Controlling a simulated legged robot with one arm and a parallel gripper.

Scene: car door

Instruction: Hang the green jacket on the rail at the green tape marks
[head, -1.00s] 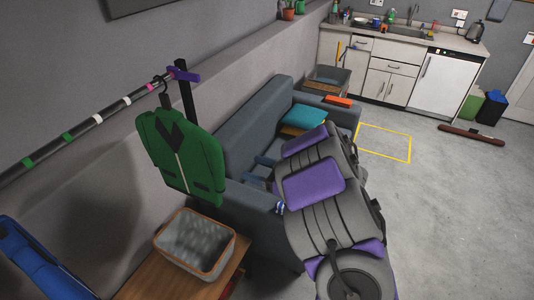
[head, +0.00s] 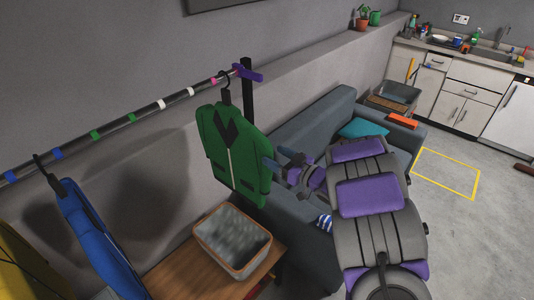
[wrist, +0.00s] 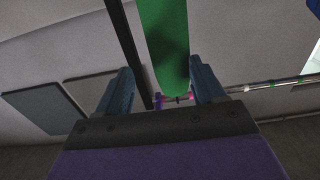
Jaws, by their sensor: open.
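The green jacket (head: 238,150) hangs by its dark hanger at the right end of the rail (head: 175,98), close to the pink tape mark (head: 213,80). Two green tape marks (head: 131,117) show farther left on the rail. My gripper (head: 272,162) is at the jacket's right side in the head view, with its fingertips partly hidden. In the wrist view, my gripper (wrist: 162,85) is open, its blue-grey fingers apart on either side of the green jacket (wrist: 165,40). I cannot tell whether they touch it.
A blue garment (head: 95,235) hangs at the left of the rail, near blue tape marks (head: 57,153). A yellow item (head: 25,270) is at the left edge. A grey bin (head: 232,240) stands on a wooden bench (head: 185,268) below the jacket. A grey sofa (head: 310,120) is behind my arm.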

